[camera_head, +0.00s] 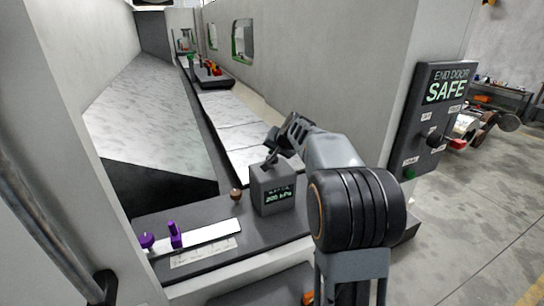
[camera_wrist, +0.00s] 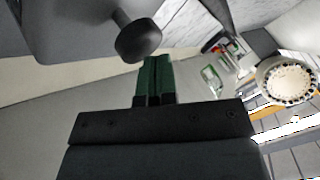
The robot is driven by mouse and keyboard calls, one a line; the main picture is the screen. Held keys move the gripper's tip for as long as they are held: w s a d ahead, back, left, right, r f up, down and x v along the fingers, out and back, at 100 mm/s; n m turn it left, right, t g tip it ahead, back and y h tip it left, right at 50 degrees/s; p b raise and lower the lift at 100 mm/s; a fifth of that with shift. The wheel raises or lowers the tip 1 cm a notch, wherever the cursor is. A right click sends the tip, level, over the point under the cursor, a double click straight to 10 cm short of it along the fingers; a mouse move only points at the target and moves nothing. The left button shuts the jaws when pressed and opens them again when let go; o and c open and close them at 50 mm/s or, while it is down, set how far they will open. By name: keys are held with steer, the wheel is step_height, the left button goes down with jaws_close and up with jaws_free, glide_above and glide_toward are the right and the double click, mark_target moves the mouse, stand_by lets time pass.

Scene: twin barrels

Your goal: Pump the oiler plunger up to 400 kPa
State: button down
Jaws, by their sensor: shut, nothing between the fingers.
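The oiler is a grey box (camera_head: 272,193) on the dark ledge. Its small green display shows a kPa figure that looks like about 200, too small to read surely. The oiler body also fills the upper left of the wrist view (camera_wrist: 70,25). There its plunger, a short stem with a dark round knob (camera_wrist: 138,41), sticks out toward my fingers. My gripper (camera_head: 273,150) is just above the oiler's top and hides much of the plunger in the head view. In the wrist view its green fingers (camera_wrist: 156,62) are shut and empty, tips close beside the knob; contact cannot be told.
A brown ball knob (camera_head: 236,194) stands left of the oiler. Purple handles (camera_head: 174,234) sit on a white strip at the front left. An "END DOOR SAFE" panel (camera_head: 432,120) is at the right. A grey wall runs behind; open floor lies right.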

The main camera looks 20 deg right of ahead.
steer(key=shift+f+b, duration=0.35)
steer(key=shift+f, duration=0.15)
steer(key=shift+r, duration=0.1)
stand_by(0.5)
steer(key=shift+r+p, duration=1.1)
steer(key=shift+r, duration=0.4)
steer(key=shift+r+p, duration=1.9)
steer(key=shift+r, duration=0.6)
step_height(320, 180, up, 4)
steer(key=p, duration=0.3)
steer(key=shift+f, duration=0.1)
steer(key=shift+f, duration=0.1)
